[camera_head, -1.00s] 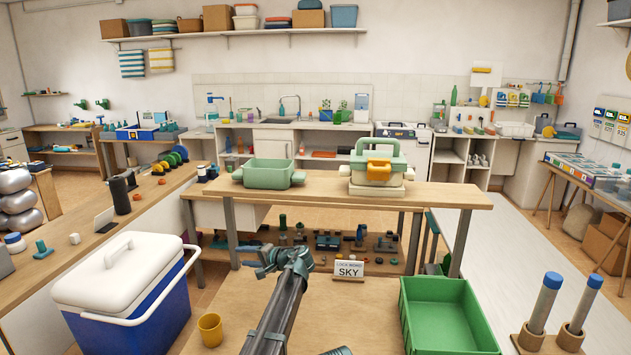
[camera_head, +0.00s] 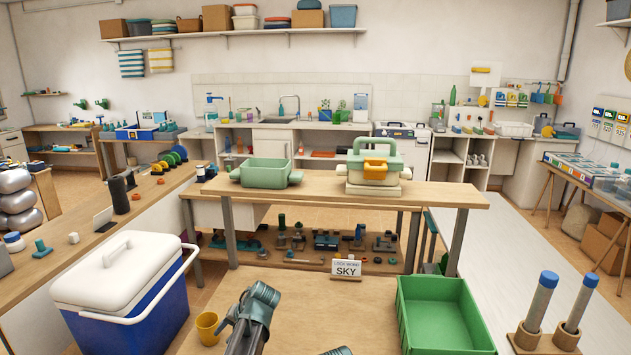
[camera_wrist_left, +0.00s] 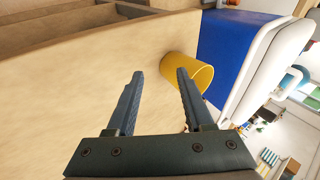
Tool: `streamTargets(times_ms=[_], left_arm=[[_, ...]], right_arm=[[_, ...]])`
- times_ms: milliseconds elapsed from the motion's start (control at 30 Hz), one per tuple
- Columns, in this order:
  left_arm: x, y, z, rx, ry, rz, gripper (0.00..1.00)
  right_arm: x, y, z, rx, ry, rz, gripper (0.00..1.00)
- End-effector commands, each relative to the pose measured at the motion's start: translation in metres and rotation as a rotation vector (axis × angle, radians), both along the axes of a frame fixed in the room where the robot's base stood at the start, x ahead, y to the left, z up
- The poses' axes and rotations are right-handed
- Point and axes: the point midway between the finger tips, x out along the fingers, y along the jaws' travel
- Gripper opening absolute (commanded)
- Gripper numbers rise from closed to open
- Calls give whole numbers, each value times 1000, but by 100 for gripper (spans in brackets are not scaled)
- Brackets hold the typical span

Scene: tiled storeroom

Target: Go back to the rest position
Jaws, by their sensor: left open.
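My left gripper (camera_head: 248,306) is over the near wooden table in the head view, to the right of a yellow cup (camera_head: 208,327). In the left wrist view its two fingers (camera_wrist_left: 160,76) stand apart with nothing held between them. The yellow cup also shows in the wrist view (camera_wrist_left: 187,72), beyond the right finger; I cannot tell whether they touch.
A green tray (camera_head: 399,318) and two blue-topped posts (camera_head: 539,303) stand on the right. A white-lidded blue cooler (camera_head: 150,318) is at the left. A SKY sign (camera_head: 346,268) stands at the table's back. Bare tabletop lies between gripper and tray.

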Motion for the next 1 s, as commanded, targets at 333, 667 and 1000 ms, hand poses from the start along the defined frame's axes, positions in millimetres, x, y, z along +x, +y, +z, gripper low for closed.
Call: streamTargets(times_ms=[333, 667, 1000], left_arm=[[-142, -43, -38, -426, 112, 91, 52], [-194, -97, -70, -567, 198, 50, 52], [-217, -143, -111, -501, 281, -64, 52]], right_arm=[[0, 0, 0, 0, 0, 0, 50], [0, 0, -29, 0, 0, 0, 50], [0, 0, -69, 0, 0, 0, 50]])
